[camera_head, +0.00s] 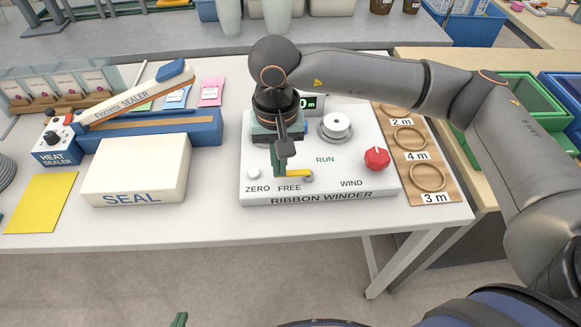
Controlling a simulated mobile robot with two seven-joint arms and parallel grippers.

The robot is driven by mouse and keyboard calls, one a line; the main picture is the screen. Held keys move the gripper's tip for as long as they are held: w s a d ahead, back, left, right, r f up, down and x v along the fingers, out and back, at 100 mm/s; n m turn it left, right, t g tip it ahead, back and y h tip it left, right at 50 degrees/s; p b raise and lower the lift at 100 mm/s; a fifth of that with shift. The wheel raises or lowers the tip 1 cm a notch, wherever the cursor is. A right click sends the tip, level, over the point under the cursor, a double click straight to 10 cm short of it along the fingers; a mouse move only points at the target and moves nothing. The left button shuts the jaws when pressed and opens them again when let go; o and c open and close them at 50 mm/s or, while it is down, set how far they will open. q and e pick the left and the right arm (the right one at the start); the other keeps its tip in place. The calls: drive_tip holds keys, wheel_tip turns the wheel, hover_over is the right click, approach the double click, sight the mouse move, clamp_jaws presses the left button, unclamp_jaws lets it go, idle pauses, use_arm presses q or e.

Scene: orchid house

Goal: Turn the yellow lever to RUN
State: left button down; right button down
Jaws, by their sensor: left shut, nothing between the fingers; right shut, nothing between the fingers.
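The yellow lever (296,174) is on the top panel of the white ribbon winder (320,198). Its round end is on the right and its bar reaches left, above the word FREE. The word RUN is printed in green up and to the right of it. My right gripper (280,172) points down over the panel, shut and empty, with its green fingertips at the lever's left end. I cannot tell whether they touch it. My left gripper (178,320) shows only as a green tip at the bottom edge, shut, well away from the winder.
The winder also carries a red knob (377,158), a grey spool (336,126), a white ZERO button (254,173) and a green display (311,103), partly hidden. A SEAL box (135,170) and heat sealer (165,129) stand left. A ring board (440,188) lies right.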

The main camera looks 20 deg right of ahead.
sight(294, 172)
drive_tip(key=shift+f, duration=0.15)
drive_tip(key=shift+f+b, duration=2.4)
drive_tip(key=shift+b, duration=0.25)
drive_tip(key=shift+w+a+b, duration=0.1)
drive_tip(key=shift+w+b, duration=0.35)
drive_tip(key=shift+w, duration=0.65)
drive_tip(key=shift+w+d+b, duration=0.25)
drive_tip(key=shift+w+b, duration=0.1)
drive_tip(key=shift+w, duration=0.75)
